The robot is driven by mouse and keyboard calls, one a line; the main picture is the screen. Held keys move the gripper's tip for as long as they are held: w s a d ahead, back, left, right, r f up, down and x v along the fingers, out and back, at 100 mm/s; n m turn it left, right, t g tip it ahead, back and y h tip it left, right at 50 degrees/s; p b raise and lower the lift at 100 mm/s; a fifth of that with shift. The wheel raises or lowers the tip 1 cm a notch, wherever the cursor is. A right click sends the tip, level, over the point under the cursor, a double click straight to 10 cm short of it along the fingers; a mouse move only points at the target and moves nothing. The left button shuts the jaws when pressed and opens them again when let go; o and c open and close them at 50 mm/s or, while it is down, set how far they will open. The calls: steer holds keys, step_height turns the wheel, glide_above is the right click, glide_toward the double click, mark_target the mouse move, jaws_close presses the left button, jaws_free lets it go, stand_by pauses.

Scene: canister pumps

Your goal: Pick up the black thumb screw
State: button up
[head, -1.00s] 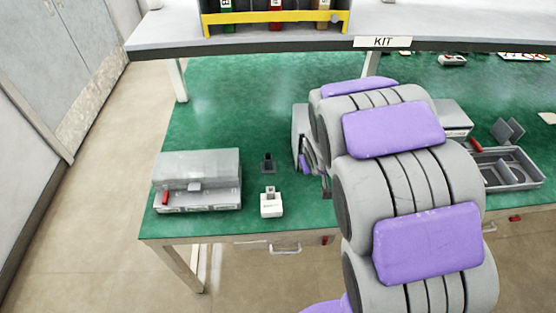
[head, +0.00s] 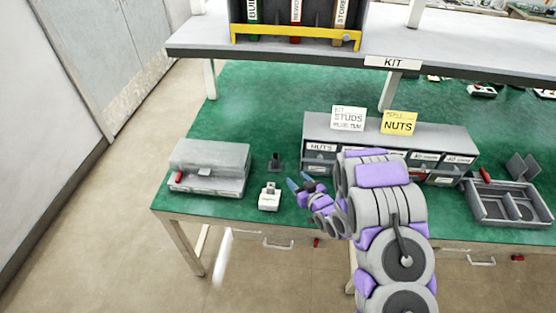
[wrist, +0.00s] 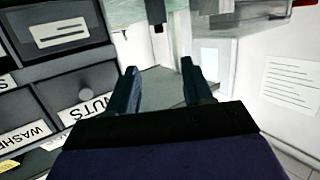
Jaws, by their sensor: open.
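I cannot make out a black thumb screw for certain in either view. In the head view, a small dark upright piece (head: 275,162) stands on the green bench, behind a small white block-like device (head: 269,198). My gripper (head: 299,181) is just right of both, above the bench, with its blue-grey fingers pointing left. In the wrist view my gripper (wrist: 160,76) shows two dark fingers apart with nothing between them. A dark narrow part (wrist: 155,14) shows beyond the fingers at the top. Whether it is the screw is unclear.
A grey drawer cabinet (head: 318,131) with labels stands behind my arm; its drawers (wrist: 78,92) are close on the left in the wrist view. A grey-lidded case (head: 210,160) sits left, a divided tray (head: 497,218) right. A shelf (head: 300,50) overhangs the back.

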steer(key=w+d, duration=0.1)
steer(key=w, duration=0.1)
steer(key=b, duration=0.2)
glide_toward(277, 156)
steer(key=x, duration=0.2)
steer(key=shift+w+a+f, duration=0.1)
steer(key=shift+w+a, duration=0.05)
steer(key=shift+a, duration=0.15)
steer(key=shift+w+d, duration=0.5)
steer(key=shift+d, duration=0.05)
steer(key=w+a, duration=0.1)
steer(key=w+a+b, duration=0.1)
steer(key=a, duration=0.1)
steer(key=w+a+f+b, duration=0.1)
steer(key=shift+w+a, duration=0.1)
steer(key=shift+a, duration=0.15)
steer(key=shift+w+a, duration=0.1)
steer(key=shift+w, duration=0.25)
steer(key=shift+w+d, duration=0.15)
steer(key=shift+d, duration=0.5)
steer(key=shift+c, duration=1.1)
steer(key=shift+a, duration=0.6)
steer(key=c, duration=0.5)
steer(key=shift+d, duration=0.15)
jaws_close()
steer(key=shift+d, duration=0.15)
